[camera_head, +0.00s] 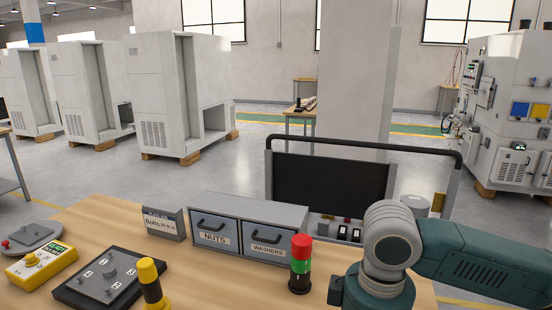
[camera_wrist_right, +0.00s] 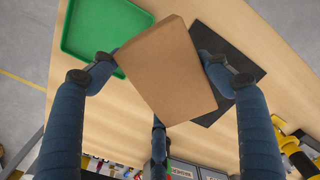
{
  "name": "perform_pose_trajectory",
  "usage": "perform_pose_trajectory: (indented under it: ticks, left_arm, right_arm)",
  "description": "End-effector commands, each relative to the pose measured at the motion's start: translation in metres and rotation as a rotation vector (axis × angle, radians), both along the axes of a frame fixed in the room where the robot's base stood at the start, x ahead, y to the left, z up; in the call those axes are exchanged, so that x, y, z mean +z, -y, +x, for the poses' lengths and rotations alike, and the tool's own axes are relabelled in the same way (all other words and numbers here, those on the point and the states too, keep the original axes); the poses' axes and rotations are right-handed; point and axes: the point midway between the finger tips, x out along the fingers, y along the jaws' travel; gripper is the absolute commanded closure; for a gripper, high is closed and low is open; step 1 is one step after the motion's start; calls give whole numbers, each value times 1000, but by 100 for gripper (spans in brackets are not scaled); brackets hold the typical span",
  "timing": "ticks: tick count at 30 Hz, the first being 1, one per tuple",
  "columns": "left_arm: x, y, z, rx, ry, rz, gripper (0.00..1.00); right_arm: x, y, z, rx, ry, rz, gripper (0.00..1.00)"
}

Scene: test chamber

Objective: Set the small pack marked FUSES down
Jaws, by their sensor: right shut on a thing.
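My right gripper (camera_wrist_right: 160,66) is shut on a plain brown cardboard pack (camera_wrist_right: 168,72) in the right wrist view. One finger lies along each side of the pack, and it sits tilted in the picture. No marking shows on the face I see, so I cannot read FUSES. A wooden table top (camera_wrist_right: 92,108) lies beyond it; the gap between them cannot be told. In the head view my right arm comes in from the right, but its gripper and the pack are out of the picture. My left gripper is in neither view.
A green tray (camera_wrist_right: 72,38) lies left of the pack; a dark flat plate (camera_wrist_right: 248,66) is partly behind it. The head view shows NUTS and WASHERS drawers (camera_head: 249,228), a Bolts box (camera_head: 164,224), a red-green signal light (camera_head: 300,264) and a yellow control box (camera_head: 38,264).

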Motion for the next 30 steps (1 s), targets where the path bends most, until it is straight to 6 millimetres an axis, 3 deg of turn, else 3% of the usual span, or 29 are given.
perform_pose_trajectory:
  ticks: [6, 12, 30]
  left_arm:
    - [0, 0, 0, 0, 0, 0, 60]
    - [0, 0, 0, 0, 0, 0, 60]
    - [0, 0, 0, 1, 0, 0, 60]
  right_arm:
    - [-16, 30, -31, -450, 0, -2, 57]
    - [-23, 40, -47, -671, 0, -1, 57]
    - [-25, 41, -50, -717, -3, 0, 57]
